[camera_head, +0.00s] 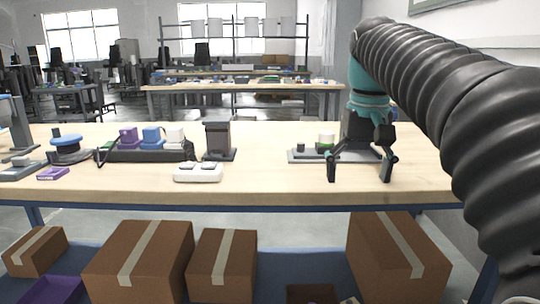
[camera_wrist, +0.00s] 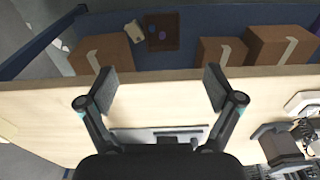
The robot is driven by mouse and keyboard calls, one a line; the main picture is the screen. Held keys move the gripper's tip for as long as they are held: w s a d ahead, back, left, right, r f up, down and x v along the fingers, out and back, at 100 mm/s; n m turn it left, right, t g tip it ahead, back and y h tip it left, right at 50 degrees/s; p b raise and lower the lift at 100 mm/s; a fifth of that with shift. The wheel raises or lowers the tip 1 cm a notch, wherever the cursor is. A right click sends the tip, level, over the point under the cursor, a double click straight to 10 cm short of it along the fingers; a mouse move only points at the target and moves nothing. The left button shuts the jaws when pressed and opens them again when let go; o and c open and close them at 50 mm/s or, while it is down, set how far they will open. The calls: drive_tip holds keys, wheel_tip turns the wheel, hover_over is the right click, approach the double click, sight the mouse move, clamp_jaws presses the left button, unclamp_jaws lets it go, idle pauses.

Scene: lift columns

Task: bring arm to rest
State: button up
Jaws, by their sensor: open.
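My gripper (camera_head: 359,172) shows at the right in the head view, at the end of my arm, with its two fingers spread apart. In the wrist view my gripper (camera_wrist: 160,90) is also open, with bare wooden table (camera_wrist: 150,100) between the fingers. It holds nothing. It is over the front part of the table, by a grey base plate (camera_head: 300,155) that carries a white and green cylinder (camera_head: 326,141). In the wrist view the plate (camera_wrist: 150,135) is partly hidden behind the gripper.
A white two-button box (camera_head: 198,172), a dark column (camera_head: 218,140) and a rack with purple, blue and white blocks (camera_head: 150,155) stand to the left. Cardboard boxes (camera_head: 138,262) lie on the shelf below. The table's front middle is clear.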

wheel_tip(320, 180, down, 10)
drive_tip(key=r+t, duration=0.1)
drive_tip(key=t, duration=0.1)
drive_tip(key=s+f+t, duration=0.2)
drive_tip(key=s+f, duration=1.1)
drive_tip(key=s, duration=0.4)
drive_tip(key=shift+s+a+t, duration=0.15)
drive_tip(key=shift+t, duration=0.25)
